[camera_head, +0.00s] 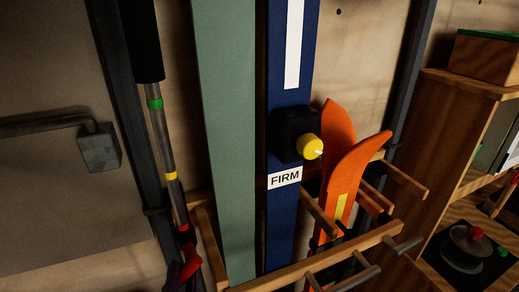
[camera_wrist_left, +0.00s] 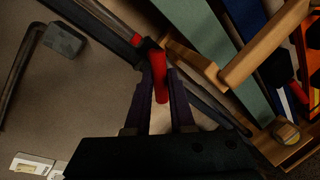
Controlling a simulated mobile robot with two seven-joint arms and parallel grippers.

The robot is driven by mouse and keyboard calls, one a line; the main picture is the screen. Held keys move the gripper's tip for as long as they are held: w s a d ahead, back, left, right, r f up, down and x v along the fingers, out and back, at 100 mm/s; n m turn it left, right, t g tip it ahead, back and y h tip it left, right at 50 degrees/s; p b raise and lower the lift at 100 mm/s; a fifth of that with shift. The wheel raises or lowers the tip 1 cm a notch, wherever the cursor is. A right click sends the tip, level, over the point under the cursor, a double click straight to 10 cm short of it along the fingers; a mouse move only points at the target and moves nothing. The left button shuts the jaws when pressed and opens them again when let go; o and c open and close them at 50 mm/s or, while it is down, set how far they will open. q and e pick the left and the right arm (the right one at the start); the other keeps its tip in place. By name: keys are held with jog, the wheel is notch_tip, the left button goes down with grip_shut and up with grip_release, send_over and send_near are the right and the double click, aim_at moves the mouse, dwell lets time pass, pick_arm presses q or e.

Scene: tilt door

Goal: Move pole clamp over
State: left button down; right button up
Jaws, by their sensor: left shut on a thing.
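A ski pole (camera_head: 161,130) with a black grip stands tilted on the left, with a green band (camera_head: 154,103) high on its shaft and a yellow band (camera_head: 171,176) lower down. A red clamp (camera_head: 190,258) sits on the pole's lower part, below both bands. It also shows in the left wrist view (camera_wrist_left: 158,72), with its red lever between my fingers. My left gripper (camera_head: 183,272) is shut on this clamp. In the left wrist view my left gripper (camera_wrist_left: 162,95) has dark purple fingers on both sides of the lever. My right gripper is not in view.
A green board (camera_head: 226,120) and a blue board (camera_head: 283,220) marked FIRM, with a yellow knob (camera_head: 309,147), stand right of the pole. A wooden rack (camera_head: 290,270) with pegs and orange pieces (camera_head: 340,140) is beside them. A bent grey handle (camera_head: 98,147) is left.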

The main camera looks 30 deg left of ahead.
pick_arm(q)
jog(key=shift+s+a+r+m+g+y+p, duration=0.1)
jog(key=shift+r+m+g+y+p, duration=0.3)
jog(key=shift+m+p, duration=0.7)
jog(key=shift+w+r+m+g+y+p, duration=0.1)
jog(key=shift+r+m+g+y+p, duration=0.1)
jog(key=shift+m+g+p, duration=0.85)
jog(key=shift+s+a+r+m+t+y+p, duration=0.1)
jog(key=shift+r+m+y+p, duration=0.15)
jog(key=shift+m+p, duration=0.9)
jog(key=shift+m+b, duration=0.4)
jog(key=shift+m, duration=0.1)
jog(key=c, duration=0.8)
grip_release()
jog(key=shift+o, duration=0.2)
jog(key=shift+r, duration=0.1)
